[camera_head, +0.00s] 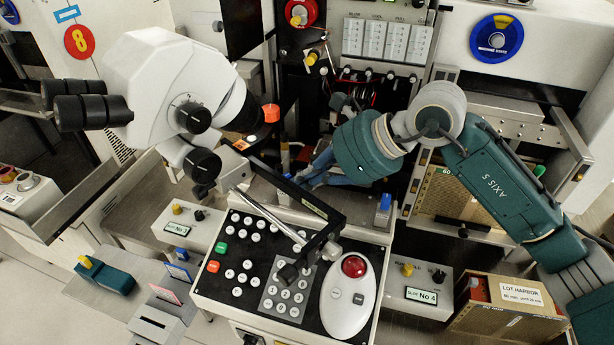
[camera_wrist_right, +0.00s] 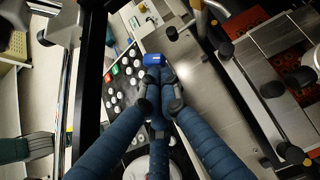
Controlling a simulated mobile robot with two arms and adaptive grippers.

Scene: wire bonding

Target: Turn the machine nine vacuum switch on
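My right gripper (camera_head: 318,172) reaches in from the right over the back of the machine's console. Its blue fingers are bunched together in the right wrist view (camera_wrist_right: 160,84), with nothing visible between them. A blue cap (camera_wrist_right: 154,60) shows just beyond the fingertips; contact cannot be told. I cannot tell which one the wrist view shows, nor read a vacuum label or switch position. My left gripper is not in view.
A white microscope (camera_head: 172,85) and its black bar overhang the keypad console (camera_head: 230,300). Control boxes with yellow and black knobs flank it, left (camera_head: 190,228) and right (camera_head: 425,290).

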